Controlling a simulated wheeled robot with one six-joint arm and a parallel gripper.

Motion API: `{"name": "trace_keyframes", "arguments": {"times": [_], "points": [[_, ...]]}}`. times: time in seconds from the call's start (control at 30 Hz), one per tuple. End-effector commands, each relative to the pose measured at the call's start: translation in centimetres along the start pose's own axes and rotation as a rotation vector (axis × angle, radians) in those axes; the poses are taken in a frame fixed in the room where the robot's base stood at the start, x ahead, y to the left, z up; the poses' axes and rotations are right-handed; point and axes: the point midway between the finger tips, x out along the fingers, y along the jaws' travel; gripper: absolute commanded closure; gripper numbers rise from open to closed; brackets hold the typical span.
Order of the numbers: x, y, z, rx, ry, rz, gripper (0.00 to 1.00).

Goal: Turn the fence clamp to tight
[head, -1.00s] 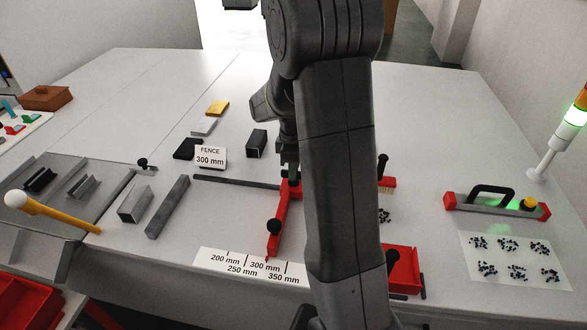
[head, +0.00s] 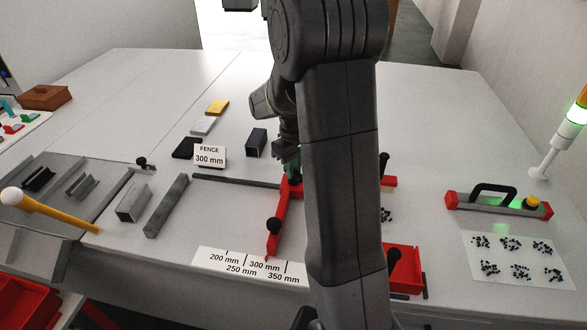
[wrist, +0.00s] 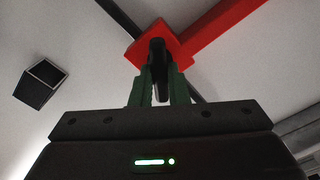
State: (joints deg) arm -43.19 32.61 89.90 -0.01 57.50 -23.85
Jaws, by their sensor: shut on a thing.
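The red fence (head: 278,220) stands on the table across a dark rail (head: 235,181), over the printed scale, near the 300 mm mark. A black knob sits on its front part. My gripper (wrist: 158,80) has green fingers and is shut on the black fence clamp (wrist: 158,55), on the red block at the fence's rail end. In the head view my gripper (head: 291,164) is at that same end, and my arm hides most of the clamp. I cannot read from these views whether the clamp is tight.
A sign (head: 210,156) reads FENCE 300 mm. A scale strip (head: 250,267) lies in front of the fence. Grey bars (head: 166,206) lie to the left. A dark hollow block (head: 256,143) stands behind the rail. A red-ended level (head: 498,204) lies to the right.

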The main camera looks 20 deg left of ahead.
Motion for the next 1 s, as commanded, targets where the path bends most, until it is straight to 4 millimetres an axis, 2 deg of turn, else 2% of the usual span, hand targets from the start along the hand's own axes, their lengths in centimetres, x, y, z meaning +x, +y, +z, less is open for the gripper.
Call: {"name": "trace_keyframes", "arguments": {"times": [0.6, 1.0], "points": [[-0.04, 0.02, -0.02, 0.577, 0.001, 0.001, 1.00], [-0.08, 0.03, -0.04, 0.853, 0.002, 0.000, 1.00]]}}
